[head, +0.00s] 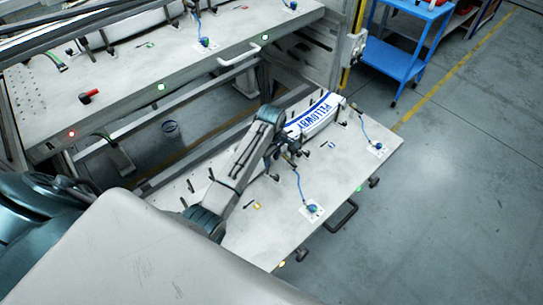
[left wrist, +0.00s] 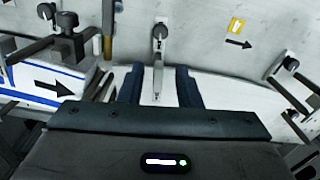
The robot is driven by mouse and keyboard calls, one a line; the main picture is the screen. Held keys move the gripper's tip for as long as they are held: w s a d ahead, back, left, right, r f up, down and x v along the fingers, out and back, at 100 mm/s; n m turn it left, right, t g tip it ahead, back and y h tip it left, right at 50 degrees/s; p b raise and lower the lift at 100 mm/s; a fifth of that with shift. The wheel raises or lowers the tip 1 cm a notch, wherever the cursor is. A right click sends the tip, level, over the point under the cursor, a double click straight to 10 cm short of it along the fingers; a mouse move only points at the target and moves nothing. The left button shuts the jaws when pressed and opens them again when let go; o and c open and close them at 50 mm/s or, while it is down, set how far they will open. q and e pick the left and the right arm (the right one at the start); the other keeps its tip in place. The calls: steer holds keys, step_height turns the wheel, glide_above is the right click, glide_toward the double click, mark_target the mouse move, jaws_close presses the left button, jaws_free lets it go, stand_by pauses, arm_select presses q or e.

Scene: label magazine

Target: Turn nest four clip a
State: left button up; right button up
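My left gripper (head: 287,152) reaches over the pulled-out tray (head: 345,185) beside a white label stack (head: 316,116) with blue "PELLOWBY" lettering. In the left wrist view the left gripper (left wrist: 158,88) has its two dark fingers apart. A clip with a dark knob (left wrist: 160,32) and a slim grey lever stands ahead, its lever lying between the fingers with a gap on each side. Another clip (left wrist: 290,64) is at the right, and a dark clamp (left wrist: 66,42) is at the left. No number marks which clip is nest four clip a. My right gripper is out of view.
An upper shelf (head: 190,60) with a handle runs behind the tray. Blue-tipped cables (head: 312,209) and thin upright posts stand on the tray. A blue cart (head: 398,50) stands on the floor at the back right. The floor right of the tray is clear.

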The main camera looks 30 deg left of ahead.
arm_select(q)
steer(key=shift+w+f, duration=0.1)
steer(key=shift+f, duration=0.05)
steer(key=shift+c, duration=0.4)
steer(key=shift+a, duration=0.1)
jaws_close()
steer(key=m, duration=0.6)
steer(key=s+a+m, duration=0.1)
steer(key=m, duration=0.5)
steer(key=a+m, duration=0.1)
steer(key=m, duration=0.4)
steer(key=shift+s+a+m, duration=0.15)
steer(key=shift+a+m, duration=0.05)
steer(key=shift+m, duration=0.2)
